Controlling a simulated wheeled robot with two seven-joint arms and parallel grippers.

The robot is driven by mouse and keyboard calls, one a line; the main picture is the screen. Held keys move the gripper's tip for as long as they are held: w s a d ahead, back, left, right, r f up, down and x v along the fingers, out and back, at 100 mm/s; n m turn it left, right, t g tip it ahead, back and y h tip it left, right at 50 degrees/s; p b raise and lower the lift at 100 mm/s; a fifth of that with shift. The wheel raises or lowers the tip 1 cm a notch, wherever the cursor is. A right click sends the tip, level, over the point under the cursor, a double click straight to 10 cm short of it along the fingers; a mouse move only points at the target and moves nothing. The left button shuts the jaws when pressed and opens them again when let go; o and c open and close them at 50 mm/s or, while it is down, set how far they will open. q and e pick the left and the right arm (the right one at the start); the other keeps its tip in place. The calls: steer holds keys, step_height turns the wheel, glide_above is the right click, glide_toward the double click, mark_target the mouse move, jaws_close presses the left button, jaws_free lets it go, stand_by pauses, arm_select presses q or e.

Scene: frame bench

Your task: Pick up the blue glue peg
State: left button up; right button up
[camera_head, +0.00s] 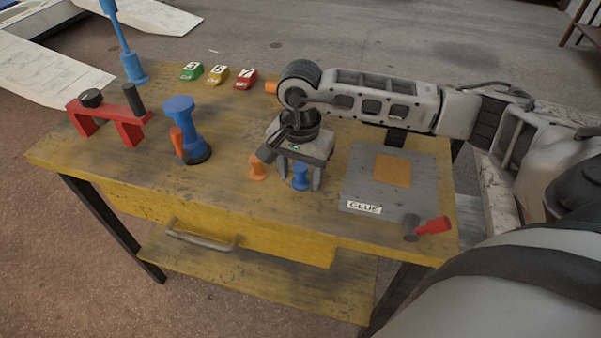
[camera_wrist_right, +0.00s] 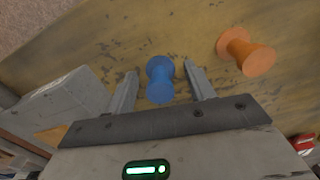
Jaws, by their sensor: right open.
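The blue glue peg (camera_head: 300,177) stands on the yellow bench, next to the orange peg (camera_head: 257,169). My right gripper (camera_head: 300,180) is over the blue peg, pointing down, with a finger on either side of it. In the right wrist view the blue peg (camera_wrist_right: 160,80) lies between the two open fingers (camera_wrist_right: 160,82), with a gap on each side. The orange peg (camera_wrist_right: 246,52) is outside the fingers, to the right. My left gripper does not show.
The grey glue plate (camera_head: 360,180) with an orange square (camera_head: 393,170) is to the right; a red-handled part (camera_head: 432,226) sits at its front corner. A large blue spool-shaped piece (camera_head: 180,120), a red stand (camera_head: 107,115) and numbered blocks (camera_head: 218,74) are to the left and back.

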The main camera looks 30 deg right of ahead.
steer(key=c, duration=1.1)
steer(key=shift+r, duration=0.1)
